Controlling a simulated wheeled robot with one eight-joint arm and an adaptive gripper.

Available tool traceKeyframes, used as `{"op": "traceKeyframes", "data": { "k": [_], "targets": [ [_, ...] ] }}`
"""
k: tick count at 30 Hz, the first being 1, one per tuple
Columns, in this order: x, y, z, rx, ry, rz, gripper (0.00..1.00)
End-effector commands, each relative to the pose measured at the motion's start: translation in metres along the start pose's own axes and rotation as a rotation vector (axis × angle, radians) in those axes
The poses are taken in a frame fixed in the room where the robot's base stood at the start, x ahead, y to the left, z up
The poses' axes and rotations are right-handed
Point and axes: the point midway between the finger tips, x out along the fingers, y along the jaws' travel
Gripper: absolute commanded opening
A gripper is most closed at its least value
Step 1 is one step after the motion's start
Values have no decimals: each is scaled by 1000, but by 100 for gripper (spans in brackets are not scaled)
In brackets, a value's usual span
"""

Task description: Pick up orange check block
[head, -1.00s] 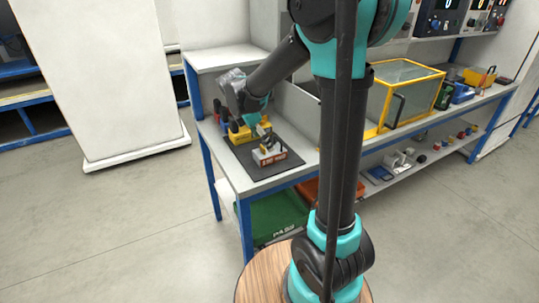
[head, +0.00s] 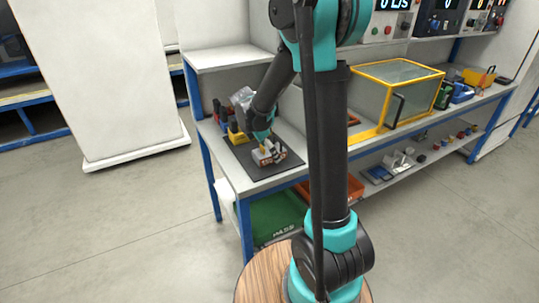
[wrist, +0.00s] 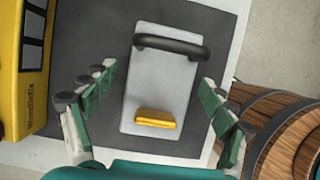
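The check block (head: 277,157) stands on a dark mat on the bench, with orange on its side in the head view. In the wrist view, the block (wrist: 160,95) shows a grey top, a black bar handle across its far end and a small orange-yellow piece at its near end. My gripper (wrist: 157,98) is open and empty over it, with one finger on each side of the block in the picture. In the head view my gripper (head: 262,138) is right at the block and partly covers it. I cannot tell whether the fingers touch it.
The dark mat (wrist: 80,60) lies on the bench. A yellow box (wrist: 33,65) with dark windows stands close on the left; the head view also shows yellow items (head: 238,138) there. A yellow-framed clear case (head: 400,88) stands to the right. Shelves rise behind.

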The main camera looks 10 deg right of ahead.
Motion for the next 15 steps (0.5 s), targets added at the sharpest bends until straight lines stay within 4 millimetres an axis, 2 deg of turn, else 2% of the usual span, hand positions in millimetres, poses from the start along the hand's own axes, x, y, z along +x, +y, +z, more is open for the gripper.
{"op": "traceKeyframes", "data": {
  "k": [1, 12, 15],
  "targets": [
    [0, 0, 0, 0, 0, 0, 77],
    [0, 0, 0, 0, 0, 0, 31],
    [0, 0, 0, 0, 0, 0, 22]
  ]
}}
